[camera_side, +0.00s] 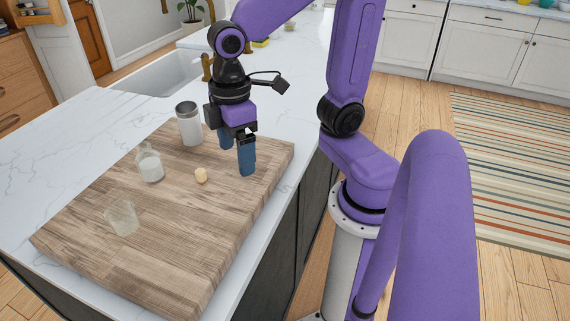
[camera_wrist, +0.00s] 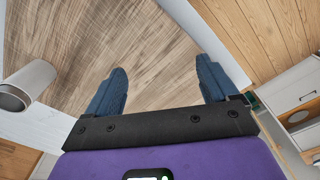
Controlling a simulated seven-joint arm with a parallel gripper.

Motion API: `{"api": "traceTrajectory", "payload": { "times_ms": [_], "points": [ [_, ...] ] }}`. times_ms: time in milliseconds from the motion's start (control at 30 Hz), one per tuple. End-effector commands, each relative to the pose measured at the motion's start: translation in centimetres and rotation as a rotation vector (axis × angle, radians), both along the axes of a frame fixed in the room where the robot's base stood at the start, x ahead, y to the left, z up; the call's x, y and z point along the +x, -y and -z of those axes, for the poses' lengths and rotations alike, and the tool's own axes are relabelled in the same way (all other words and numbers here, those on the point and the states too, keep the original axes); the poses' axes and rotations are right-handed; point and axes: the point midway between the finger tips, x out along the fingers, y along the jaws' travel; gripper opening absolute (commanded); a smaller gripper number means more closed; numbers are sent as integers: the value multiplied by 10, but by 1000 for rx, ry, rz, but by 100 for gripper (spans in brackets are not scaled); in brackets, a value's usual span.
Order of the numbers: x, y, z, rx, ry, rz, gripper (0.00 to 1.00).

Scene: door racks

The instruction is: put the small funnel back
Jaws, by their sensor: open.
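I cannot make out a funnel in either view. My gripper (camera_side: 237,160) hangs low over the right back part of a wooden cutting board (camera_side: 165,235), its blue fingers pointing down. In the wrist view the fingers of my gripper (camera_wrist: 161,66) are spread wide, with only bare board (camera_wrist: 150,45) showing between and ahead of them. A pale metal canister with a dark open top (camera_side: 188,125) stands upright on the board, left of my gripper; it also shows at the left of the wrist view (camera_wrist: 38,76).
A sink (camera_side: 160,75) lies behind on the marble counter. A wooden rack (camera_side: 38,12) shows at upper left.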

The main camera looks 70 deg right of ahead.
Motion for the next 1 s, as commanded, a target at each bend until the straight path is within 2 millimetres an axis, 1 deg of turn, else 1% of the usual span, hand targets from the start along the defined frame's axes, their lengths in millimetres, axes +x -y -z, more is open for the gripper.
{"api": "traceTrajectory", "payload": {
  "times_ms": [33,100,200,333,500,1000],
  "points": [
    [-18,2,5,-1,-1,-37,87],
    [-38,5,12,0,0,-77,87],
    [-62,11,20,1,1,-124,87],
    [-82,17,28,2,2,-165,87],
    [-91,20,31,3,2,-184,87],
    [-90,20,31,3,2,-183,87]
  ]
}}
